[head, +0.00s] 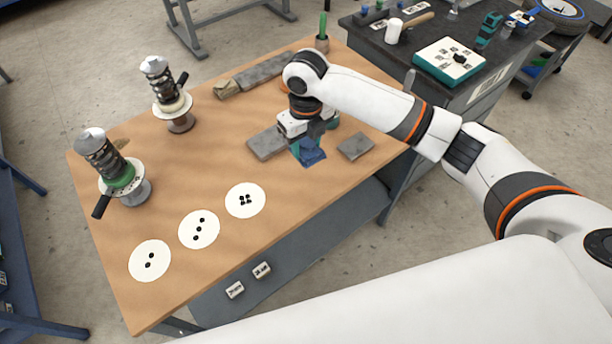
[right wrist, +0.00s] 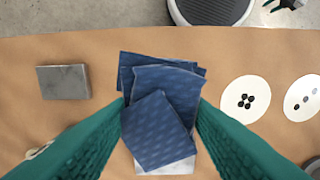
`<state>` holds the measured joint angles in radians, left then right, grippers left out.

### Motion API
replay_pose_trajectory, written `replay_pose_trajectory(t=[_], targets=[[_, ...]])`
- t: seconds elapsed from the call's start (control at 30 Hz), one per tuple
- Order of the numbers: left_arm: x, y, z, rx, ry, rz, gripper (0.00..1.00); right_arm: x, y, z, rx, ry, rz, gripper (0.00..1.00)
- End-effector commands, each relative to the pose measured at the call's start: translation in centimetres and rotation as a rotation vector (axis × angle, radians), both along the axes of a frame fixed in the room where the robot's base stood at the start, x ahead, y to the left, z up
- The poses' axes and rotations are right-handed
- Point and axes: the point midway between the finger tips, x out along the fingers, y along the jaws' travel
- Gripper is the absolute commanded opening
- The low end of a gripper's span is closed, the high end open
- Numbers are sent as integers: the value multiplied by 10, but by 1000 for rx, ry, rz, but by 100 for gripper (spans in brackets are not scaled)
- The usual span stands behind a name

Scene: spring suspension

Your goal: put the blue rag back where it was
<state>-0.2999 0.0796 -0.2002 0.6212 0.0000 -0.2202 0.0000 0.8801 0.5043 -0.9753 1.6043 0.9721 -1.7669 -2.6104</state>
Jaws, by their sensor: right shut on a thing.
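The blue rag (head: 312,156) is a folded, patterned cloth hanging in my right gripper (head: 306,146) over the middle of the wooden table. In the right wrist view the rag (right wrist: 160,125) lies between the two green fingers (right wrist: 160,112), which close on its sides. Its layers fan out on the far side. A pale grey slab (right wrist: 170,166) shows partly from under the rag there. I cannot tell whether the rag touches the table. My left gripper is in neither view.
Grey slabs lie left (head: 267,143) and right (head: 355,146) of the gripper. Three white dotted discs (head: 199,229) lie along the front edge. Two spring struts (head: 115,165) stand at the left. A green-handled tool in a cup (head: 322,40) stands at the back. Bare wood lies around the discs.

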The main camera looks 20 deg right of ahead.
Motion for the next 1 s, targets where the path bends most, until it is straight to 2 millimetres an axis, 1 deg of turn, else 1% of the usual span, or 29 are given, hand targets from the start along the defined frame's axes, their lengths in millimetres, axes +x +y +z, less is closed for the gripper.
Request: replay_pose_trajectory(t=[0.3,0.53,0.7,0.8,1.0], targets=[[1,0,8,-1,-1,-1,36,-1,0,-53,-1,5,25,26],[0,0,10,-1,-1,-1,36,-1,0,-72,0,4,25,26],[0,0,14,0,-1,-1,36,-1,0,-95,-1,5,23,26],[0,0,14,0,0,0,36,0,0,-100,0,1,25,26],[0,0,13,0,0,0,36,0,0,-100,0,1,25,26]])
